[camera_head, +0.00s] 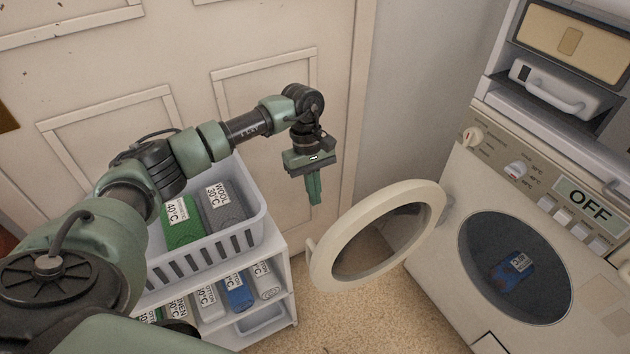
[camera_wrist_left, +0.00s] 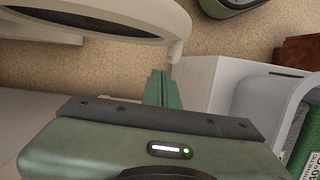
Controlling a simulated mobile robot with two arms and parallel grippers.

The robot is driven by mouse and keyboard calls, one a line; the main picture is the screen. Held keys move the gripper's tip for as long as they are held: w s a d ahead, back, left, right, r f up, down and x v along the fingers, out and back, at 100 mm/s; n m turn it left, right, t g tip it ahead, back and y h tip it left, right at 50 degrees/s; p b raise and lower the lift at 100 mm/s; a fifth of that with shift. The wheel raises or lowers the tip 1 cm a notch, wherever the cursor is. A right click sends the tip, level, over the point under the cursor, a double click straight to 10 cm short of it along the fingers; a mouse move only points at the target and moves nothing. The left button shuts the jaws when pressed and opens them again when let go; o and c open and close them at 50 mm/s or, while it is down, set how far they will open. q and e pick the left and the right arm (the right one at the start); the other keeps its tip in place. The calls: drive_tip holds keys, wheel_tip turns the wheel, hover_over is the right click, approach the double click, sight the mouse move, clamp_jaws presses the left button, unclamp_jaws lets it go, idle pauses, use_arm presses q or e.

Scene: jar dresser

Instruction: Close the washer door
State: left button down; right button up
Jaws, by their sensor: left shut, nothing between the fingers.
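The washer door (camera_head: 322,262) is a round cream ring with a dark glass centre. It stands wide open, swung out to the left of the washer (camera_head: 449,233). Its edge also shows at the top of the left wrist view (camera_wrist_left: 150,12). My left gripper (camera_head: 315,200) is shut and empty, pointing down, to the left of and behind the door, apart from it in the head view. In the left wrist view its green fingers (camera_wrist_left: 162,88) are together near the door's rim. A blue item (camera_head: 512,270) lies inside the drum. My right gripper is not in view.
A grey laundry basket (camera_head: 258,228) with labelled cloths sits on a white shelf unit (camera_head: 291,290) to the left, close to my left arm. Carpeted floor (camera_head: 372,318) is clear below the door. The washer panel sign reads OFF (camera_head: 590,205).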

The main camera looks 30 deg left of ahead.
use_arm(q)
drive_tip(key=s+d+f, duration=0.2)
drive_tip(key=d+f, duration=0.1)
drive_tip(key=d, duration=0.1)
drive_tip(key=shift+s+f+p, duration=0.3)
drive_tip(key=shift+f+p, duration=0.05)
drive_tip(key=shift+f, duration=0.05)
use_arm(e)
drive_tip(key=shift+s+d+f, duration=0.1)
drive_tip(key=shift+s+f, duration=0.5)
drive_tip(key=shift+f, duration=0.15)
use_arm(q)
drive_tip(key=shift+d, duration=0.2)
